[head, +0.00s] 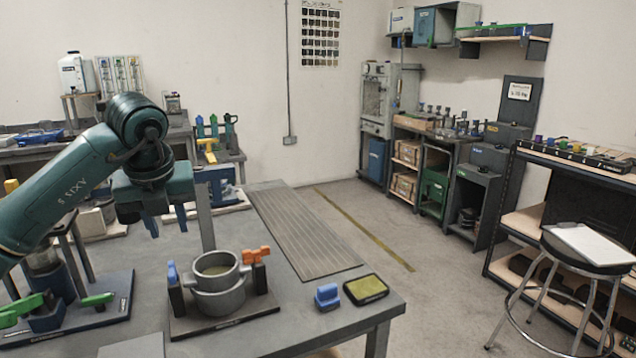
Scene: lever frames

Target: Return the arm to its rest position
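My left arm (62,195) comes in from the left. Its gripper (166,222) points down above the table, with its two blue-grey fingers apart and nothing between them. Below and to the right of it, a grey two-handled pot (218,300) stands in a dark lever frame (225,322) with a blue lever (172,272) on the left and an orange lever (257,255) on the right. The gripper looks clear of the frame. At the left, a second fixture (75,312) has green levers (98,299). My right gripper is not in view.
A blue stamp-like block (327,296) and a yellow-topped pad (366,289) lie near the table's right edge. A ribbed grey mat (300,232) covers the far part of the table (340,325). A stool (580,250) and shelves stand apart at the right, across open floor.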

